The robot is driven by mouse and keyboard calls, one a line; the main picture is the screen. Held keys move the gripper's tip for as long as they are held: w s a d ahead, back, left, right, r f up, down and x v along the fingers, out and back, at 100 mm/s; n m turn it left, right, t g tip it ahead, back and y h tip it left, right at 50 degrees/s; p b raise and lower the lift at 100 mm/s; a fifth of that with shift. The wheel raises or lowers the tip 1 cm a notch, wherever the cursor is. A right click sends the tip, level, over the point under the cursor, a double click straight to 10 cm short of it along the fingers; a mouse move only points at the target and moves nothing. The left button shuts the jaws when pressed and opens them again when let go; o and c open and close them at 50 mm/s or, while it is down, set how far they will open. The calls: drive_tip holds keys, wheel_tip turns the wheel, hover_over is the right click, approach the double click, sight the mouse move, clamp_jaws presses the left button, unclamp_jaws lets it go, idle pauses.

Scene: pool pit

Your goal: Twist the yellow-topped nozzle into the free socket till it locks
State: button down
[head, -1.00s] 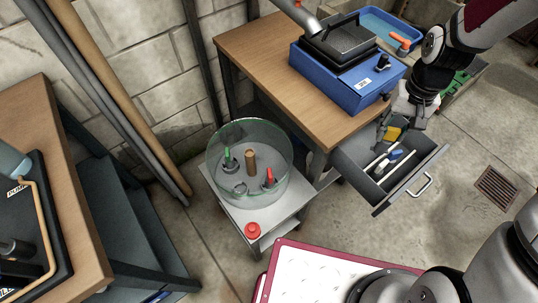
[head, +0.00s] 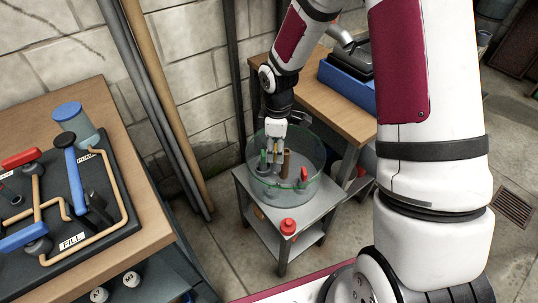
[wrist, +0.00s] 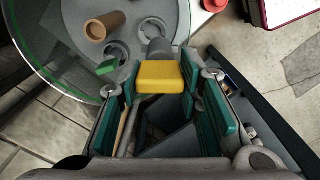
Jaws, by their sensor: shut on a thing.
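My gripper (wrist: 160,88) is shut on the yellow-topped nozzle (wrist: 160,77), with a green-padded finger on either side of its yellow top. The nozzle's grey body points away from the wrist, toward the free socket (wrist: 153,25), a round ring in the floor of the clear round tank (wrist: 70,84). The nozzle's tip overlaps the ring's near edge; I cannot tell if they touch. In the head view my gripper (head: 279,150) is at the tank's (head: 318,178) mouth, pointing down, and largely hides the nozzle and socket.
In the tank stand a green-topped nozzle (wrist: 107,67), a brown post (wrist: 105,25) and a red-topped nozzle (head: 304,174). A red knob-like piece (head: 288,226) sits on the cart's (head: 262,215) front corner. A workbench with pipes (head: 70,190) is at left.

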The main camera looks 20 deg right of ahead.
sight(274, 171)
drive_tip(key=shift+w+f+m+b, duration=0.3)
drive_tip(key=shift+f+m+b, duration=1.2)
drive_tip(key=shift+f+b, duration=0.45)
drive_tip(key=shift+w+f+m+b, duration=0.3)
drive_tip(key=shift+f+m+b, duration=1.2)
drive_tip(key=shift+f+b, duration=0.4)
drive_tip(key=shift+w+f+m+b, duration=0.3)
drive_tip(key=shift+f+m+b, duration=1.2)
drive_tip(key=shift+f+b, duration=0.4)
drive_tip(key=shift+f, duration=0.3)
drive_tip(key=shift+f, duration=0.35)
drive_tip(key=shift+f+b, duration=1.1)
drive_tip(key=shift+f, duration=0.3)
